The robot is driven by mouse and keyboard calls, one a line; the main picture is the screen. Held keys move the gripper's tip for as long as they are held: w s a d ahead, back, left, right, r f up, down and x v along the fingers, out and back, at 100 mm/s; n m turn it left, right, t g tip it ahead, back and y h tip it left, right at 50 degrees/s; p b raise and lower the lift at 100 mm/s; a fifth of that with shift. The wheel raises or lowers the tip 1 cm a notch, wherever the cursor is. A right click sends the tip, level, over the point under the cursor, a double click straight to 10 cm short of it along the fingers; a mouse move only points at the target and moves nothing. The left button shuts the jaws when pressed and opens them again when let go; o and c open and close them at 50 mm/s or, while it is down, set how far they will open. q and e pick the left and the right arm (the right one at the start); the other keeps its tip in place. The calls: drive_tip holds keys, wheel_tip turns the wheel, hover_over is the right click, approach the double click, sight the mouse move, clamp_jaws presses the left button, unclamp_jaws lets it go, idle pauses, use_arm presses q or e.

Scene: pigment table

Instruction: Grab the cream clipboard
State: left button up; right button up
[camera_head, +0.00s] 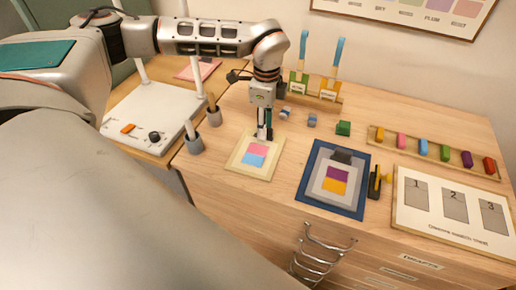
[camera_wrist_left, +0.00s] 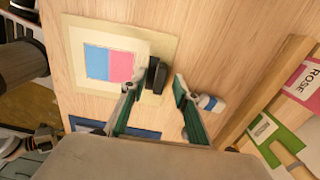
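The cream clipboard (camera_head: 236,157) lies flat on the wooden table and bears a sheet with a pink and a blue swatch. It also shows in the left wrist view (camera_wrist_left: 73,50), with a black clip (camera_wrist_left: 156,75) at one edge. My left gripper (camera_head: 265,135) points down over that clip edge and hides the clip in the head view. In the left wrist view my left gripper (camera_wrist_left: 156,86) is open, its green-padded fingers apart, with the clip showing between the tips. I cannot tell whether a finger touches it. My right gripper is in neither view.
A blue clipboard (camera_head: 310,192) lies to the right, beside a black and yellow tool (camera_head: 376,181). Small blue-grey blocks (camera_head: 285,112) and a green block (camera_head: 343,128) lie behind. A numbered board (camera_head: 420,222) lies right.

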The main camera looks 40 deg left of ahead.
use_arm(q)
clamp_jaws()
drive_tip(key=shift+r, duration=0.1)
